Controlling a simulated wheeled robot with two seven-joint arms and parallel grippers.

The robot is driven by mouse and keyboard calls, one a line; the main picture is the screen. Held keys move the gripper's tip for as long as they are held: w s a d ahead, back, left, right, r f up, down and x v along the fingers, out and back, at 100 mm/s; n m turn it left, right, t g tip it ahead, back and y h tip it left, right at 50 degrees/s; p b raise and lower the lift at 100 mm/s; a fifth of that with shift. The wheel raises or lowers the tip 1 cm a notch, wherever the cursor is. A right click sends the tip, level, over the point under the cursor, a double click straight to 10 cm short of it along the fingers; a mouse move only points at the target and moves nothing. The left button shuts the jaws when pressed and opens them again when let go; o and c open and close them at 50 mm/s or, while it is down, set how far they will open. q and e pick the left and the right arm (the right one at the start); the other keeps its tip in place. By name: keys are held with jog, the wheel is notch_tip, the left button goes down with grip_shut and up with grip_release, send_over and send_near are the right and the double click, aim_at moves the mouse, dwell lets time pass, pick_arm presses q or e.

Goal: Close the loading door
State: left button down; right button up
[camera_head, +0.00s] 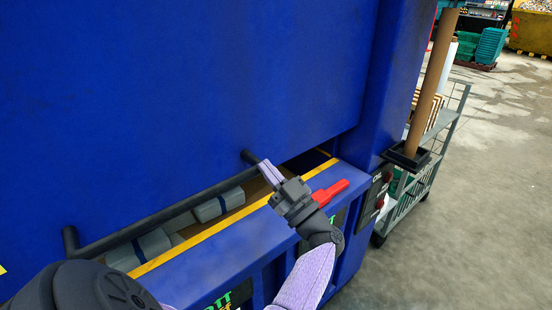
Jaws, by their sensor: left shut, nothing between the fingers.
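The loading door (190,90) is a large blue panel on the blue machine. A black bar handle (160,217) runs along its lower edge. The door is partly open: a gap shows under it, with grey packages (220,205) inside. My left gripper (266,170) is shut and empty, its fingertips at the right end of the handle. I cannot tell whether they touch it. My right gripper is not in view.
A yellow-edged blue sill (230,250) lies below the gap. A red lever (330,192) sticks out beside my left gripper. A control box with red buttons (379,204) and a grey cart (437,140) stand to the right. Open concrete floor (490,200) lies beyond.

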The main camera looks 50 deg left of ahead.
pick_arm(q)
notch_tip(320, 180, down, 11)
jog(key=b, duration=0.6)
jog(key=shift+a+b, duration=0.25)
jog(key=shift+b, duration=0.15)
